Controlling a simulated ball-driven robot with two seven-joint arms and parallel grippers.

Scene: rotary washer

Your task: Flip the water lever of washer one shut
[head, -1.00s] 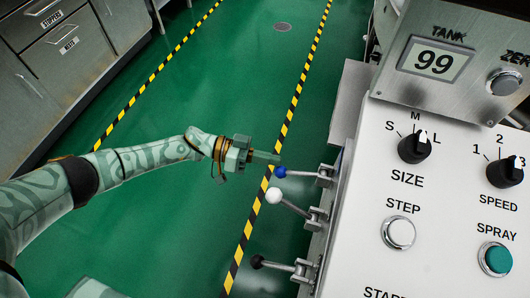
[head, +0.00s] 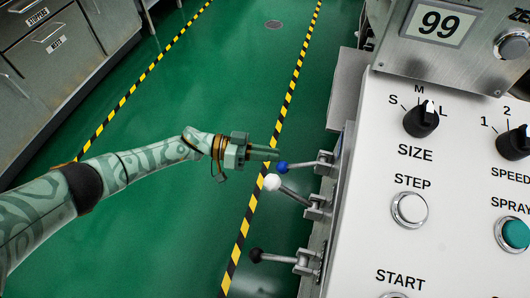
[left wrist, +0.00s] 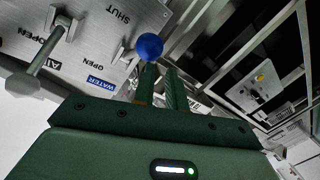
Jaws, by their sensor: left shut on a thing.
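The water lever ends in a blue ball knob (head: 282,167) and sticks out left from its bracket on the washer's side in the head view. Its blue knob also shows large in the left wrist view (left wrist: 149,46), by a plate with a blue WATER label (left wrist: 101,83) and the words OPEN and SHUT. My left gripper (head: 277,154) is at this knob, its narrow fingers nearly together. The left wrist view shows the fingers (left wrist: 160,72) with the knob at their tips. The exact contact is hard to see. My right gripper is out of view.
A white-knobbed lever (head: 272,182) sits just in front of the blue one, and a black-knobbed lever (head: 256,255) is nearer me. The washer's control panel (head: 370,215) fills the right. The green floor (head: 150,220) is clear to the left.

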